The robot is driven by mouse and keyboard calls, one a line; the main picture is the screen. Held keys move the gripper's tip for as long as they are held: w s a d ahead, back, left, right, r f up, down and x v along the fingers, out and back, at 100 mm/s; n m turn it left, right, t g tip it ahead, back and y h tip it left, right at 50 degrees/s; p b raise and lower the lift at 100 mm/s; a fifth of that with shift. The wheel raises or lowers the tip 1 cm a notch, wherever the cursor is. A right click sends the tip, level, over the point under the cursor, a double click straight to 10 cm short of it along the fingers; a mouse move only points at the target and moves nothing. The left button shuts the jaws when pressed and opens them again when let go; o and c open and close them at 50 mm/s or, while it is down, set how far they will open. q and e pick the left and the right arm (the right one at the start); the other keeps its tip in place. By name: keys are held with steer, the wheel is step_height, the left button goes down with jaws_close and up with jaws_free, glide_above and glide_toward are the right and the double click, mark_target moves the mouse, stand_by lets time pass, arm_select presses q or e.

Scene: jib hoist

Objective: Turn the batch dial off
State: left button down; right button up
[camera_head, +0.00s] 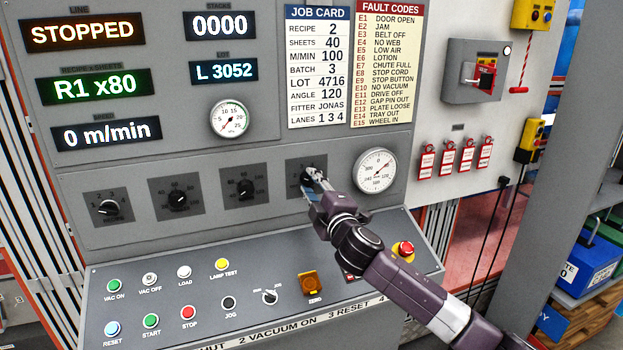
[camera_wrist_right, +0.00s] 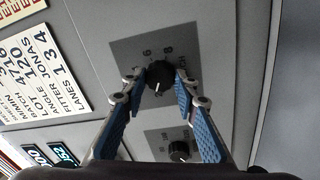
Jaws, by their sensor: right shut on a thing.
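The dial in my right gripper is a black knob (camera_wrist_right: 158,76) on a dark square plate (camera_wrist_right: 135,52), the rightmost of a row of dials. I take it for the batch dial; its lettering is partly covered by a finger in the wrist view. My right gripper (camera_head: 309,181) is shut on this knob, and it also shows in the wrist view (camera_wrist_right: 160,84) with blue-padded fingers on both sides. A white pointer line shows on the knob's face. Numbers 6 and 8 are readable beside it. In the head view the gripper hides most of the knob. My left gripper is out of view.
A round gauge (camera_head: 375,171) sits just right of the dial. Other dials (camera_head: 245,189) are in the row to the left. Below is a sloped button panel with a red mushroom button (camera_head: 403,249) near my right arm. The job card (camera_head: 317,67) is above.

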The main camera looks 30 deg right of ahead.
steer(key=n+p, duration=0.3)
steer(key=n, duration=0.3)
steer(key=shift+d+r+n+y, duration=0.1)
steer(key=shift+n+y, duration=0.2)
steer(key=shift+n, duration=0.1)
steer(key=n+p, duration=0.2)
steer(key=n, duration=0.1)
steer(key=shift+n+p, duration=0.55)
steer(key=shift+n, duration=0.45)
steer(key=shift+f, duration=0.2)
steer(key=o, duration=1.2)
steer(key=shift+c, duration=0.2)
steer(key=v, duration=1.2)
steer(key=shift+d, duration=0.15)
